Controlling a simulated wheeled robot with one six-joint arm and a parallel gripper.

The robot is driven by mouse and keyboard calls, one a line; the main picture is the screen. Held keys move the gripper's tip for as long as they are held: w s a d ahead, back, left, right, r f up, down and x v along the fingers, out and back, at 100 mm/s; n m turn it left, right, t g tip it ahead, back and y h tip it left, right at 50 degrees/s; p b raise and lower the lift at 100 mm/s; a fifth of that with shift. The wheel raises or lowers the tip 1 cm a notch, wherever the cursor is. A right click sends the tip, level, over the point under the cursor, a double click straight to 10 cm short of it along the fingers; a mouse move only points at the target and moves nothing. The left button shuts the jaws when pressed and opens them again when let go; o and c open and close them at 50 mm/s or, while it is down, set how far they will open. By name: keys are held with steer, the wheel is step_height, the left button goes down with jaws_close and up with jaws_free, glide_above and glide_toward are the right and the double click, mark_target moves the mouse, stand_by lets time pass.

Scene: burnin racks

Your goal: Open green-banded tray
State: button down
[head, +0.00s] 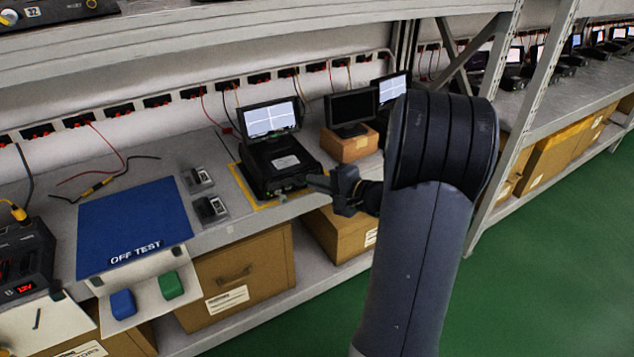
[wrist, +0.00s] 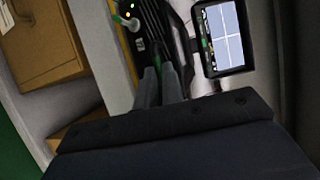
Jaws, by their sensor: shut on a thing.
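A black test unit (head: 285,172) with a raised lit screen (head: 271,119) stands on the shelf inside a yellow outline. A small bit of green shows low on its front. My gripper (head: 318,182) reaches in from the right at the unit's front right corner. In the wrist view the two grey fingers (wrist: 165,78) are close together against the black unit (wrist: 150,25), with a green strip (wrist: 156,60) just beyond their tips. They are shut on a small part there, which they mostly hide. I cannot tell how far the tray stands out.
A blue mat (head: 135,222) marked OFF TEST and two small grey devices (head: 210,208) lie left of the unit. A dark monitor (head: 352,108) on a brown box (head: 349,145) stands to its right. Cardboard boxes (head: 235,278) fill the lower shelf. The green floor is clear.

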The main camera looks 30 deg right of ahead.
steer(key=s+b, duration=0.2)
steer(key=s, duration=1.1)
steer(key=shift+s+b, duration=0.3)
steer(key=shift+b, duration=0.1)
steer(key=c, duration=1.5)
jaws_free()
steer(key=shift+c, duration=0.2)
steer(key=p+v, duration=0.2)
steer(key=v, duration=0.8)
steer(key=shift+s+d, duration=0.2)
steer(key=shift+s, duration=0.15)
steer(key=shift+w, duration=0.1)
steer(key=b+x, duration=0.2)
steer(key=x, duration=0.9)
steer(key=shift+r, duration=0.1)
